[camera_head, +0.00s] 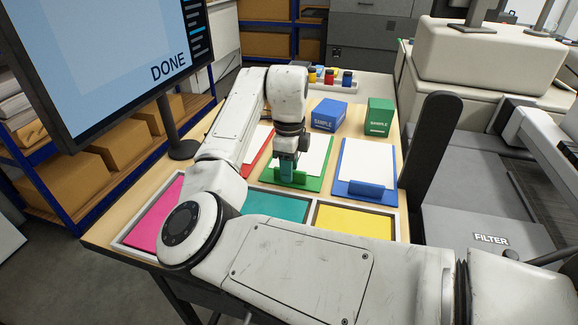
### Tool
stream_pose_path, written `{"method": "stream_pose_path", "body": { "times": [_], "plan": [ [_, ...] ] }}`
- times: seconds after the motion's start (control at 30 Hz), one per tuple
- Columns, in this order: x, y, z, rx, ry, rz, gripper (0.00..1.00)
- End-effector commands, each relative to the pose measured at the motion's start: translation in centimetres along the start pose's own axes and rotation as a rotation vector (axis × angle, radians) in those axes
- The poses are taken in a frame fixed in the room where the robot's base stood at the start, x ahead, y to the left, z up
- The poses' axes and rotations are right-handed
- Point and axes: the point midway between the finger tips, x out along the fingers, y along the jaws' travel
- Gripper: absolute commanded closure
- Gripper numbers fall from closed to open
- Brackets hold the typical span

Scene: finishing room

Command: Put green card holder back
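The green board (311,186) lies flat on the table with a white sheet on it, between a red board and a blue board. My gripper (288,174) points down over the near left part of the green board. A green raised piece at its near edge is partly behind or between the fingers; I cannot tell whether they close on it. A green box marked SAMPLE (380,116) stands farther back on the right, apart from my gripper.
A blue SAMPLE box (328,114) stands beside the green box. The blue board (346,183) has a raised blue piece. Magenta, teal and yellow panels (355,222) lie in a frame nearer me. A monitor (100,60) stands left; small coloured bottles (330,77) stand behind.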

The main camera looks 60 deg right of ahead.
Motion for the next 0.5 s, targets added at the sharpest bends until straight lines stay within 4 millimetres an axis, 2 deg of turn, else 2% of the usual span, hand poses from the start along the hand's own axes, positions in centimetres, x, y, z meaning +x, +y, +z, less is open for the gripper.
{"method": "stream_pose_path", "body": {
  "times": [0.27, 0.37, 0.5],
  "plan": [
    [-0.5, 0.0, 0.0, 0.0, 0.0, -0.001, 0.62],
    [-1.6, -0.1, 0.1, -0.001, -0.002, -0.003, 0.62],
    [-4.2, -0.1, 0.0, 0.001, -0.002, -0.003, 0.62]
  ]
}}
